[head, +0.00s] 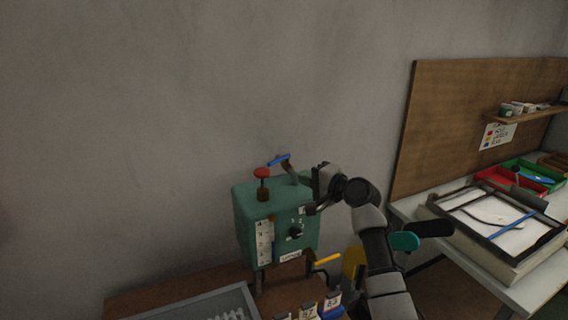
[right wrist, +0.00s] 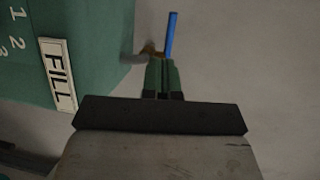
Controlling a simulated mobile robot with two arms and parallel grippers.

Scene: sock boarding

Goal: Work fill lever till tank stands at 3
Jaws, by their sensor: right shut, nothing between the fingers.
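The green tank unit (head: 270,222) stands on a bench against the wall. A blue-handled lever (head: 279,160) rises from its top right side. The blue handle also shows in the right wrist view (right wrist: 172,35), just beyond the fingertips. A FILL label (right wrist: 58,75) is on the green face in that view. A pale gauge strip (head: 264,243) is on the tank's front left; its level is too small to read. My right gripper (head: 305,178) is at the tank's upper right, near the lever. Its fingers (right wrist: 162,72) are shut and empty; whether they touch the lever cannot be told. My left gripper is out of view.
A red knob (head: 261,173) tops the tank, a black dial (head: 295,232) is on its front, and a yellow-handled lever (head: 327,259) sits low right. A grey tray (head: 190,305) lies in front. A white workbench (head: 510,285) stands right. The wall above is clear.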

